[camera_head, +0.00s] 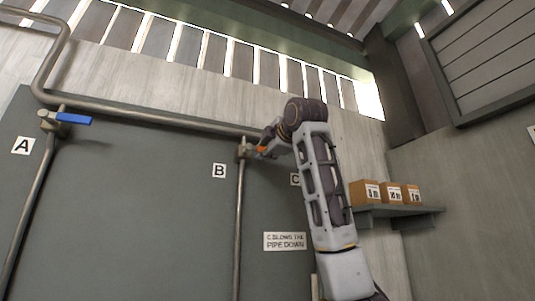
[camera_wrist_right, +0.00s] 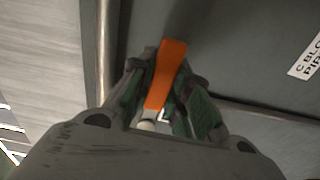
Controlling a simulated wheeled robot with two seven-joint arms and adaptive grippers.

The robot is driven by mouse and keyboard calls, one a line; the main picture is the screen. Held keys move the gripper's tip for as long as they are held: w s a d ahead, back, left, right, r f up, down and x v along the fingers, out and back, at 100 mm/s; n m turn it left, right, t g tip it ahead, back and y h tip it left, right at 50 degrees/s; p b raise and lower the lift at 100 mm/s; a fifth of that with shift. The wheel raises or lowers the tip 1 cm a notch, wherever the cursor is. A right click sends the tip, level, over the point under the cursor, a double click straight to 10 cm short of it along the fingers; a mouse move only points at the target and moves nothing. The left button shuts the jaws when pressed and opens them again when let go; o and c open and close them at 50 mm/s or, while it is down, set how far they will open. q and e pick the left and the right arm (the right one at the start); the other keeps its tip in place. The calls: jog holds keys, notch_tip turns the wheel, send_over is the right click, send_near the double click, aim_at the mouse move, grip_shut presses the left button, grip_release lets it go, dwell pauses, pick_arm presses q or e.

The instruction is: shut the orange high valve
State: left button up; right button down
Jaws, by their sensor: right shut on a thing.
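The orange valve handle (camera_head: 262,149) is at the top of the vertical pipe beside label B in the head view. In the right wrist view the orange handle (camera_wrist_right: 166,75) lies between the fingers of my right gripper (camera_wrist_right: 168,95). The right gripper is shut on the handle; in the head view the gripper (camera_head: 270,143) is small and partly hidden by its own wrist. The valve body (camera_head: 244,150) shows just left of the handle. My left gripper is not in view.
A blue-handled valve (camera_head: 74,118) is on the left pipe near label A (camera_head: 22,146). A horizontal pipe (camera_head: 150,116) runs along the top of the grey panel. A shelf (camera_head: 400,211) with small boxes (camera_head: 390,193) is on the right. A sign (camera_head: 285,241) hangs below.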

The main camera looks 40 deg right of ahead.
jog(key=shift+r+n, duration=0.15)
jog(key=shift+n, duration=0.25)
jog(key=c, duration=1.3)
grip_release()
jog(key=shift+a, duration=0.1)
jog(key=shift+s, duration=0.15)
jog(key=v, duration=1.1)
jog(key=shift+s+a, duration=0.2)
jog(key=shift+s, duration=0.2)
